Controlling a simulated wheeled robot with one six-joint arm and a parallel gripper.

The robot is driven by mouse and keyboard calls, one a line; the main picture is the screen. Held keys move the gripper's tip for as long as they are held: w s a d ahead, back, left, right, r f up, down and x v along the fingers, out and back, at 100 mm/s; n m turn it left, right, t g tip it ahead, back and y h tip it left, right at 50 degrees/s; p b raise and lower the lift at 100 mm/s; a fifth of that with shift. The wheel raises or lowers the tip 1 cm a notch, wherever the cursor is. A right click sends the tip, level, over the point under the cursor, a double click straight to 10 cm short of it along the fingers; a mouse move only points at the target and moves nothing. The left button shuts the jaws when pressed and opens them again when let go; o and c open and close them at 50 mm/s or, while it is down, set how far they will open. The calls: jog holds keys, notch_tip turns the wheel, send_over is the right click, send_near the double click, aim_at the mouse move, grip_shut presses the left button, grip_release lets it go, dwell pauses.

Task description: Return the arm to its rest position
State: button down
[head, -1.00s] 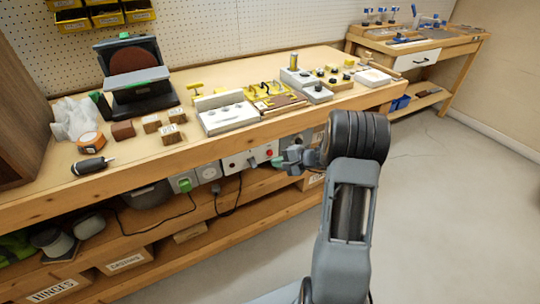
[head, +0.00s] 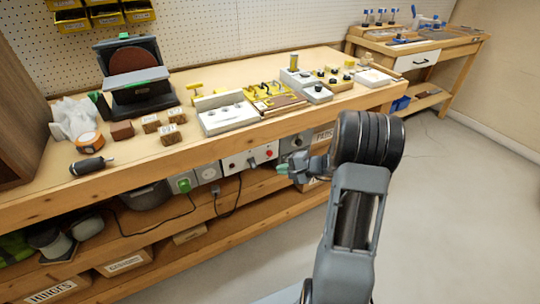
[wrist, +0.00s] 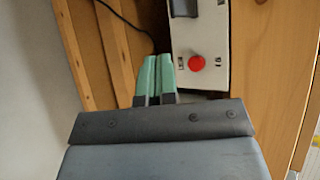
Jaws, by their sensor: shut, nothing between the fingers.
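My gripper (head: 284,170) has green-tipped fingers and is in front of the bench's front edge, below the benchtop level in the head view. In the wrist view my gripper (wrist: 155,78) has its two green fingers side by side, shut with nothing between them. A white switch panel (wrist: 203,50) with a red button (wrist: 197,63) lies just beyond the fingertips. I cannot tell how far the fingertips are from the panel.
A second bench (head: 425,50) is at the back right. Grey floor (head: 450,220) at right is clear.

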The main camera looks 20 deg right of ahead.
jog(key=s+a+r+n+g+h+p, duration=0.1)
jog(key=s+a+r+n+g+p, duration=0.2)
jog(key=r, duration=0.4)
jog(key=s+a+r+n+g+h+p, duration=0.1)
jog(key=s+a+r+n+p, duration=0.1)
jog(key=s+a+r+p, duration=0.3)
jog(key=s+a+r+n+g+p, duration=0.2)
jog(key=a+r+p, duration=0.25)
jog(key=r, duration=0.35)
jog(key=s+r+n+h+p, duration=0.2)
jog(key=s+r+h+p, duration=0.1)
jog(key=s+r+p, duration=0.2)
jog(key=s+d+r+n+h+p, duration=0.1)
jog(key=s+r+n+h+p, duration=0.2)
jog(key=r, duration=0.7)
jog(key=s+h+p, duration=0.1)
jog(key=s+p, duration=0.1)
jog(key=p, duration=0.1)
jog(key=shift+n+t, duration=0.3)
jog(key=shift+d, duration=0.25)
